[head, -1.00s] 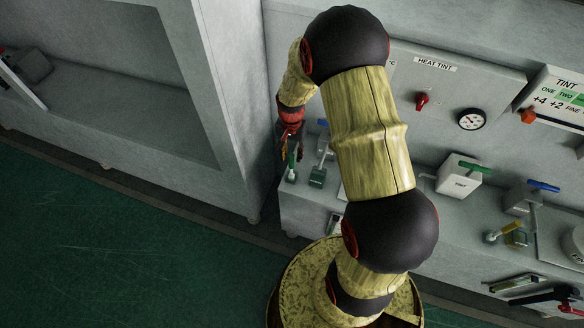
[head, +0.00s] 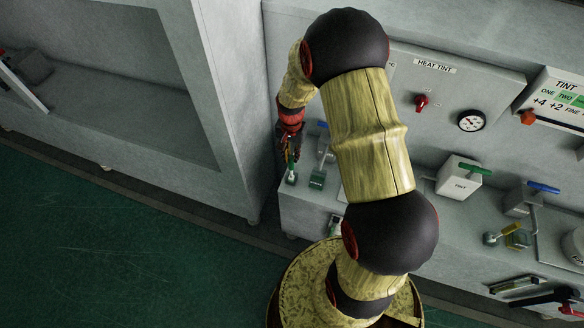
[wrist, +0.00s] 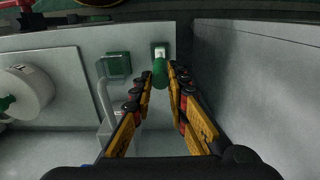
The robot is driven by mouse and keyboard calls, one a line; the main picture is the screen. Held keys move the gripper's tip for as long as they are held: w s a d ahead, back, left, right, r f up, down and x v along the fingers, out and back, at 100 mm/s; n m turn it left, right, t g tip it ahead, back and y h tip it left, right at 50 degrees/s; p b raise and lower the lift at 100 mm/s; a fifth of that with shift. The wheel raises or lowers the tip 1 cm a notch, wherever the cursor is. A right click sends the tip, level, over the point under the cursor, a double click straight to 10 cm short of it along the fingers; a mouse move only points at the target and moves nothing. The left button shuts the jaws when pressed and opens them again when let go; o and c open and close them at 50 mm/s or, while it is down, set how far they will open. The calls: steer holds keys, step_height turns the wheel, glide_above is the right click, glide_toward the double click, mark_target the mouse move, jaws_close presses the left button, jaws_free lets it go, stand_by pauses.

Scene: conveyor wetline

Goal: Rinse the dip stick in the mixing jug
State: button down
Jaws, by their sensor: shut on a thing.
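My gripper (head: 290,158) is at the left end of the grey bench, next to the tall grey cabinet. In the wrist view its two yellow and black fingers (wrist: 160,78) are closed in on both sides of a small green rounded piece (wrist: 160,76), which rises from a pale square base (wrist: 160,50). The green piece also shows just below my gripper in the head view (head: 291,178). I cannot tell whether it is the dip stick. I cannot make out the mixing jug in either view.
A green block (wrist: 118,66) with a grey pipe stands just left of the fingers. The grey cabinet wall (wrist: 245,70) is close on the right.

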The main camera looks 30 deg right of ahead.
steer(key=shift+r, duration=0.1)
steer(key=shift+r+p, duration=2.2)
steer(key=shift+r, duration=0.7)
steer(key=shift+f, duration=0.1)
